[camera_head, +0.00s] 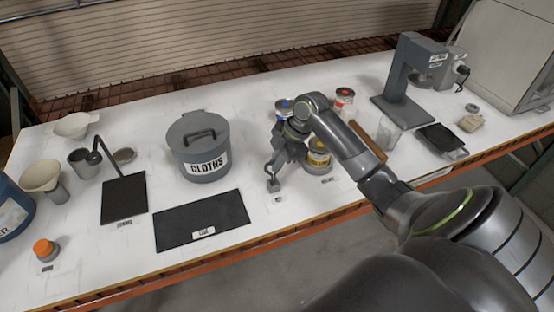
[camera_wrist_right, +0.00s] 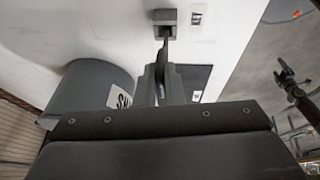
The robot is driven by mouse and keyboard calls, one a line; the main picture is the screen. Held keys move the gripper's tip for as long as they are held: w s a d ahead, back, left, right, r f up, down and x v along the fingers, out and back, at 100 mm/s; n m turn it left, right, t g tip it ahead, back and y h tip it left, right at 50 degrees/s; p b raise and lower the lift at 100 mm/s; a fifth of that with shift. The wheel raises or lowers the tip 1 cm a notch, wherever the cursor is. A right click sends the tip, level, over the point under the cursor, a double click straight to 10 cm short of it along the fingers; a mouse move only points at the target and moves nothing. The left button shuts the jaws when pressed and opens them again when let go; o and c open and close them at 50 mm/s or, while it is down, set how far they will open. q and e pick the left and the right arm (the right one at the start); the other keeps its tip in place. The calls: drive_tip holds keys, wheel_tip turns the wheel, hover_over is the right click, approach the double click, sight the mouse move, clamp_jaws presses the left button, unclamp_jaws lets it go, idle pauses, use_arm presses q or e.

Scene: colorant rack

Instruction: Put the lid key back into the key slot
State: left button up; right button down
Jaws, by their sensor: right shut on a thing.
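My right gripper (camera_head: 273,169) points down over a small grey block (camera_head: 273,185), the key slot, on the white table with a small label in front. In the right wrist view, its fingers (camera_wrist_right: 164,72) are shut on a thin dark piece (camera_wrist_right: 167,34), the lid key, mostly hidden between them. The key reaches the slot block (camera_wrist_right: 165,17); I cannot tell whether its end is inside or just above it. A dark jointed part (camera_wrist_right: 290,85) at the right of the wrist view looks like my left gripper; its jaws are too small to read.
The grey CLOTHS bin (camera_head: 197,147) stands left of the slot. A black mat (camera_head: 202,214) lies in front of the bin. The table's front edge is near; white surface around the slot is clear.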

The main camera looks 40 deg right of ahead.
drive_tip(key=shift+f+b, duration=0.75)
drive_tip(key=shift+f, duration=0.7)
drive_tip(key=shift+r, duration=0.1)
drive_tip(key=c, duration=1.5)
unclamp_jaws()
drive_tip(key=shift+o, duration=0.2)
drive_tip(key=shift+r, duration=0.1)
drive_tip(key=b+v, duration=0.3)
drive_tip(key=v, duration=1.4)
drive_tip(key=shift+r, duration=0.1)
